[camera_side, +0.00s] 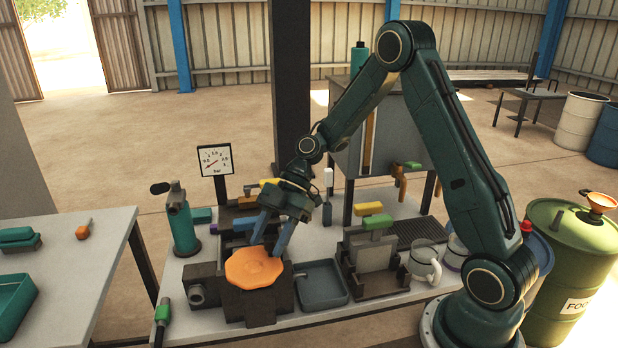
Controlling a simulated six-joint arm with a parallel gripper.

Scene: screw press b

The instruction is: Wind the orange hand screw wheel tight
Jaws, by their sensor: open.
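The orange hand screw wheel (254,268) lies flat on top of the dark press block (256,306) near the front of the bench. It has a scalloped rim. My gripper (270,243) points down just behind the wheel, with its two blue fingers spread apart. The fingertips are close to the wheel's back edge; I cannot tell whether they touch it. Nothing shows between the fingers. A dial gauge (215,161) marked "bar" stands behind on a post, with its red needle toward the lower left.
A grey tray (322,285) sits right of the press. A fixture with a green-topped handle (376,222) and a pale mug (425,264) stand further right. A teal bottle-shaped tool (182,222) stands at the left. A side table (84,262) is at far left.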

